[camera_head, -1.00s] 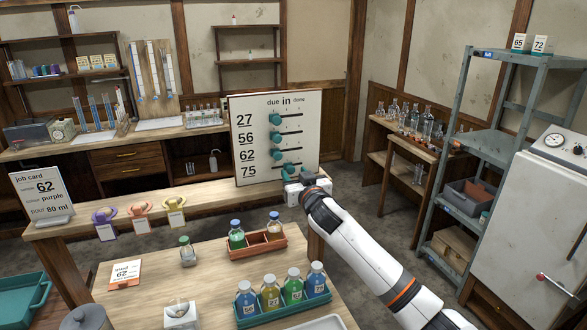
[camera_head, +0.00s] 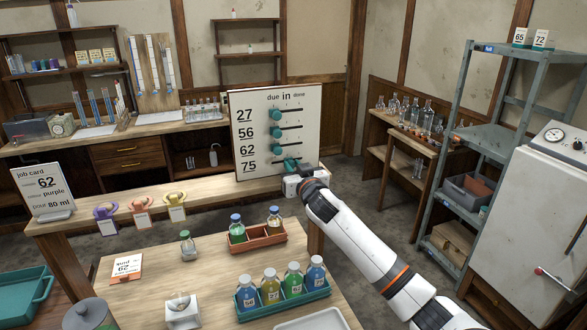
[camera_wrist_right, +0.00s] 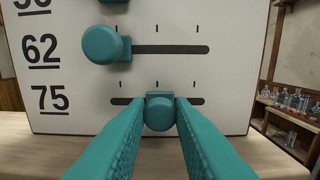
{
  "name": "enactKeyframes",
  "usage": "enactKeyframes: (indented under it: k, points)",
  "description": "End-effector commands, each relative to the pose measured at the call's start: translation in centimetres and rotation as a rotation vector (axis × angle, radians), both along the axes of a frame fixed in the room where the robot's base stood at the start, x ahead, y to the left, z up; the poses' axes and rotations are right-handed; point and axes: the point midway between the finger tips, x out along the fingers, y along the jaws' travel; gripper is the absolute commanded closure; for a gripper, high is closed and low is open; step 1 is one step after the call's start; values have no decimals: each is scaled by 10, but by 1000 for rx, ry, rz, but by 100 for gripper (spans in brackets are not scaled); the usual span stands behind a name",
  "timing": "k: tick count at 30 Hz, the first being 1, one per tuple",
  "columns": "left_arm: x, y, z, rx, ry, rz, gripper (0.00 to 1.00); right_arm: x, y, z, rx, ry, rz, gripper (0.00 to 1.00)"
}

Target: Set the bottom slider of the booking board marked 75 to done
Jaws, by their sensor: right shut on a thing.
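The booking board (camera_head: 305,105) stands upright on the raised bench ledge, with rows 27, 56, 62 and 75 under due, in and done. My right gripper (camera_wrist_right: 160,106) is at the bottom row, its two teal fingers on either side of the round teal knob of the 75 slider (camera_wrist_right: 159,113), closed on it. In the right wrist view this knob lies at the middle tick, under "in". The 62 slider (camera_wrist_right: 102,44) sits at the left tick, under "due". In the head view my gripper partly hides the bottom row. My left gripper is not in view.
The job card (camera_head: 43,192) stands left on the same ledge, beside several coloured ring holders (camera_head: 140,215). Bottles in a teal tray (camera_head: 285,307) and a reddish tray (camera_head: 262,240) stand on the nearer table. The row's slot right of the knob is clear.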

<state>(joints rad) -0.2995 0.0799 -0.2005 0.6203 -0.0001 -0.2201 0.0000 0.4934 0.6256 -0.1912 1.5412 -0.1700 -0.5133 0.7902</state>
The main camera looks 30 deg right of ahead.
Motion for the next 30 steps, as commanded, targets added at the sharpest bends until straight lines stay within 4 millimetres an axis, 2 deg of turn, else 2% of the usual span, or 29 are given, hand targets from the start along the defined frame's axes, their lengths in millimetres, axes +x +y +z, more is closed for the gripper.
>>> enactKeyframes:
  k: [6,16,17,21,30]
  points:
    - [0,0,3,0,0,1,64,-8,-33,-1,-2,3,-3,100]
    - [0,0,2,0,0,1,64,-9,-39,0,-1,1,-4,100]
    - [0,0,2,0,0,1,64,-9,-39,0,-2,1,-5,77]
    - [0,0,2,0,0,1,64,-9,-39,0,-1,1,-4,56]
    - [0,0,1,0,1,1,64,-10,-37,-1,0,0,-2,56]
